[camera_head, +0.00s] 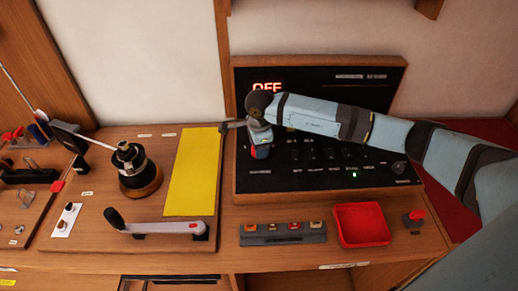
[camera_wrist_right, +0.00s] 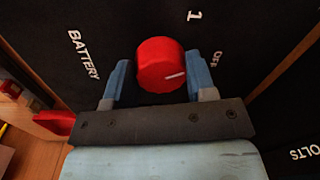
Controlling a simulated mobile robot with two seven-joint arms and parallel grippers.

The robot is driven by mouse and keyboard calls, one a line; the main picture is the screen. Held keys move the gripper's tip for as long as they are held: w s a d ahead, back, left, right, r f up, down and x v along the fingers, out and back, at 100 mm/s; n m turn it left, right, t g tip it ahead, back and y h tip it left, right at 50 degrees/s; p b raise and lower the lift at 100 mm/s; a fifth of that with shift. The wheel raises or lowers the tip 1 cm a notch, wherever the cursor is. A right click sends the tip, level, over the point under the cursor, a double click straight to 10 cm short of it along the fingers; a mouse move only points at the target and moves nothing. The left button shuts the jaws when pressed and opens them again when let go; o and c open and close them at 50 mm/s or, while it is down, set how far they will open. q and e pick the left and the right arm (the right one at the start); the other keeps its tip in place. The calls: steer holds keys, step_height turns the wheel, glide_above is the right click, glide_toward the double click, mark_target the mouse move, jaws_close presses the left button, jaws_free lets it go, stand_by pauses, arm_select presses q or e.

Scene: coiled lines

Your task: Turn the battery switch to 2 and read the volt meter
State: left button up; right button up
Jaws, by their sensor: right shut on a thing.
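The battery switch is a red round knob (camera_wrist_right: 163,65) on a black panel. In the right wrist view its white pointer line points toward the OFF mark (camera_wrist_right: 213,60). A 1 (camera_wrist_right: 194,16) and the word BATTERY (camera_wrist_right: 84,54) show around it; no 2 is visible. My right gripper (camera_head: 261,150) is at the left part of the panel in the head view. It is shut on the knob, one blue finger on each side. A lit red display (camera_head: 267,87) reads OFF; its first letter is partly unclear. My left gripper is not in view.
Below the panel (camera_head: 320,190) are a row of small coloured switches (camera_head: 283,234), a red tray (camera_head: 361,224) and a red-topped knob (camera_head: 414,217). To the left lie a yellow sheet (camera_head: 194,172), a crank handle (camera_head: 160,226) and a black winch drum (camera_head: 138,170).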

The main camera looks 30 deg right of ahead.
steer(key=m+b, duration=0.1)
steer(key=m, duration=0.3)
steer(key=shift+m+b, duration=0.3)
steer(key=m+b, duration=0.1)
steer(key=m, duration=0.2)
steer(key=shift+w+m, duration=0.1)
steer(key=shift+m, duration=0.2)
steer(key=m, duration=0.3)
steer(key=shift+m, duration=0.3)
steer(key=m, duration=0.5)
steer(key=shift+d+g+b, duration=0.1)
steer(key=shift+g+b, duration=0.2)
steer(key=o, duration=0.9)
steer(key=r, duration=0.9)
steer(key=r+b, duration=0.1)
steer(key=r, duration=0.3)
steer(key=shift+w+a+r, duration=0.1)
steer(key=shift+a+r, duration=0.3)
